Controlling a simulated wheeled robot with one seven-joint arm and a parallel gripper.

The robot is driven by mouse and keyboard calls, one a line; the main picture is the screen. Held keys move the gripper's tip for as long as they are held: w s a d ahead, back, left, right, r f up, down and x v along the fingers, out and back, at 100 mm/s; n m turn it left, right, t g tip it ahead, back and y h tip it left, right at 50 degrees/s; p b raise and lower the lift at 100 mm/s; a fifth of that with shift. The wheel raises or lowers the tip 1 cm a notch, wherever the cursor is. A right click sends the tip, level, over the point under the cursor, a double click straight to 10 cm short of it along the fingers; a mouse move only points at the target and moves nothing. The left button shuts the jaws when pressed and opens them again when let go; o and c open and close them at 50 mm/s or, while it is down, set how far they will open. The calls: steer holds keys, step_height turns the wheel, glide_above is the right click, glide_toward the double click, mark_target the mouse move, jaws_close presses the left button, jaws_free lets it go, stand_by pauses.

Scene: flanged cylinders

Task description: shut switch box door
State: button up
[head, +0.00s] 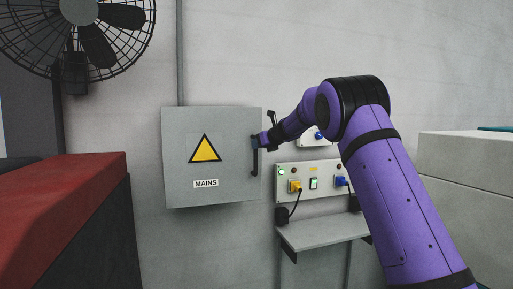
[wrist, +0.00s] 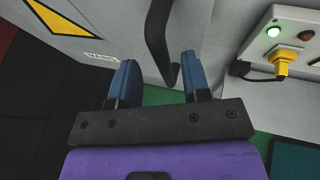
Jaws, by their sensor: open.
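The grey switch box (head: 180,130) hangs on the wall, with a yellow warning triangle and a MAINS label on its door (head: 230,126). The door looks shut or nearly so; I cannot tell whether a small gap remains. A black bar handle (head: 254,160) stands upright at the door's right edge. My gripper (head: 259,141) is at the handle. In the wrist view, my gripper (wrist: 158,80) has its two blue fingers apart, with the lower end of the handle (wrist: 157,35) between and just beyond them. I cannot tell whether either finger touches it.
A socket panel (head: 312,182) with yellow and blue plugs is right of the box, above a small grey shelf (head: 322,232). A red-topped cabinet (head: 70,200) stands left, and a wall fan (head: 80,30) hangs above. A pale block (head: 465,190) is at right.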

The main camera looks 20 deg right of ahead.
steer(key=v, duration=0.7)
steer(key=shift+r, duration=0.1)
steer(key=s+d+r+m+t+h, duration=0.1)
steer(key=s+r+m+h, duration=0.3)
steer(key=s+m, duration=0.7)
steer(key=s+d+r+m+h, duration=0.1)
steer(key=s+r+m+h, duration=0.3)
steer(key=s+m, duration=0.65)
steer(key=s+a+f+m+g+y, duration=0.1)
steer(key=s+a+f+m+g, duration=0.2)
steer(key=s, duration=0.9)
steer(key=s+a+f+m+g+y, duration=0.1)
steer(key=s+a+f+m+g, duration=0.2)
steer(key=s+f+m, duration=0.6)
steer(key=s+a+f+m+g+y, duration=0.2)
steer(key=s+a+f+m, duration=0.2)
steer(key=s, duration=1.1)
step_height(320, 180, down, 2)
steer(key=shift+s+a+f+m+g, duration=0.1)
steer(key=shift+s+a+m+g, duration=0.25)
steer(key=shift+m, duration=0.6)
